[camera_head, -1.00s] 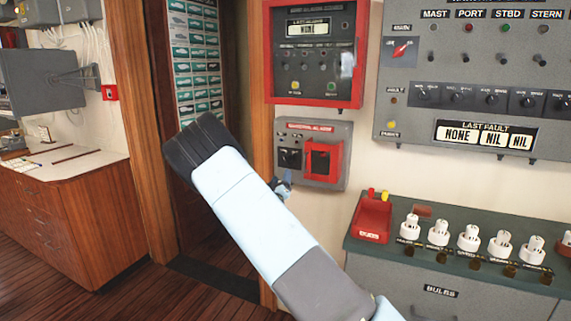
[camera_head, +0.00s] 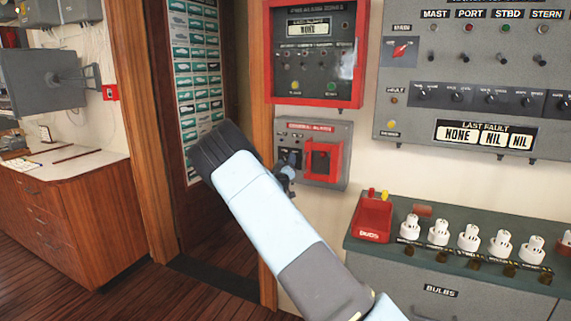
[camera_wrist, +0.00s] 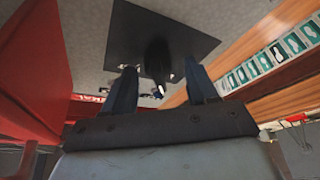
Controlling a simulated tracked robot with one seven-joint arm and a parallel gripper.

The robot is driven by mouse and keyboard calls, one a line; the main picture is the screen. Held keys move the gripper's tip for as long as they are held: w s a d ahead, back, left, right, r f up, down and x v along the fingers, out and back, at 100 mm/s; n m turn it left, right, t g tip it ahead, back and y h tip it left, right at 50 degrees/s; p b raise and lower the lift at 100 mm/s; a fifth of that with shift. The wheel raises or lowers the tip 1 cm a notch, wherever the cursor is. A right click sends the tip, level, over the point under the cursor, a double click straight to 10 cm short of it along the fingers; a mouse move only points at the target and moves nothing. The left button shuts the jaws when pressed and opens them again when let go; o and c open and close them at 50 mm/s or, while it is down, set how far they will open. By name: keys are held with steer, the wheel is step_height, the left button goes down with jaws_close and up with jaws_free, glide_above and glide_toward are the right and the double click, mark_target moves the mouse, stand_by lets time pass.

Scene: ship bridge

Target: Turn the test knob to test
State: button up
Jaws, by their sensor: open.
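The test knob is black on a square black plate on the grey alarm panel (camera_head: 336,137). In the wrist view the knob (camera_wrist: 157,52) stands out from its plate (camera_wrist: 130,30), between the tips of my gripper's fingers. My gripper (camera_wrist: 160,72) is open, with one finger on each side of the knob. I cannot tell whether either finger touches it. In the head view my gripper (camera_head: 287,168) is in front of the panel's left part and hides some of the knob. The knob's exact setting is not readable.
A red guard frame (camera_head: 322,161) is right of the knob, and it looms at the left of the wrist view (camera_wrist: 35,65). A red-framed alarm box (camera_head: 313,98) is above. The bulb shelf (camera_head: 400,258) with a red tray (camera_head: 372,216) is at lower right. A wooden door frame is on the left.

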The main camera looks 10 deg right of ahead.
steer(key=shift+c, duration=0.2)
steer(key=c, duration=1)
steer(key=shift+a+m, duration=0.1)
steer(key=shift+m, duration=0.4)
steer(key=shift+w+a+f+m+g+h, duration=0.1)
steer(key=shift+m+g+h, duration=1.05)
steer(key=shift+m, duration=2)
steer(key=shift+s+d+r+m+g+h, duration=0.1)
steer(key=shift+m+g+h, duration=0.6)
steer(key=shift+m+h, duration=1.6)
steer(key=shift+w+a+f+m+g+h, duration=0.1)
steer(key=shift+m+g+h, duration=0.65)
steer(key=shift+m, duration=3.2)
steer(key=shift+m+g, duration=0.3)
steer(key=shift+g, duration=0.1)
